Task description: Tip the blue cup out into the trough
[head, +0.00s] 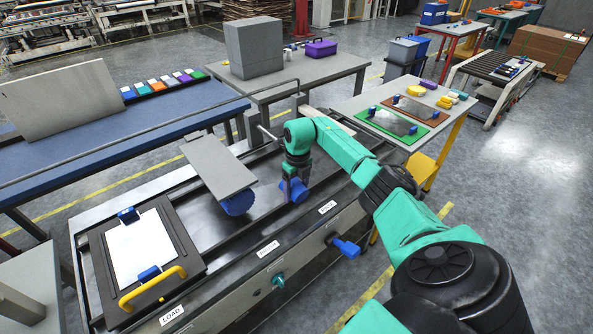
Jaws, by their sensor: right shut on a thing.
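My right gripper (293,186) points down over the dark bed of the press in the head view. It is shut on the blue cup (297,193), which is small and partly hidden by the fingers. The cup is right of a grey plate with a blue ribbed round part (238,203) under it. Whether the cup is tilted or what is in it is too small to tell. Long dark channels (262,232) run along the press bed; I cannot tell which one is the trough. My left gripper is not in view.
A black frame with a white sheet and yellow handle (152,288) sits at the LOAD end. The grey plate (217,166) stands close left of my gripper. A blue handle (346,247) sticks out in front. Side tables hold a grey box (253,48) and a green tray (425,138).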

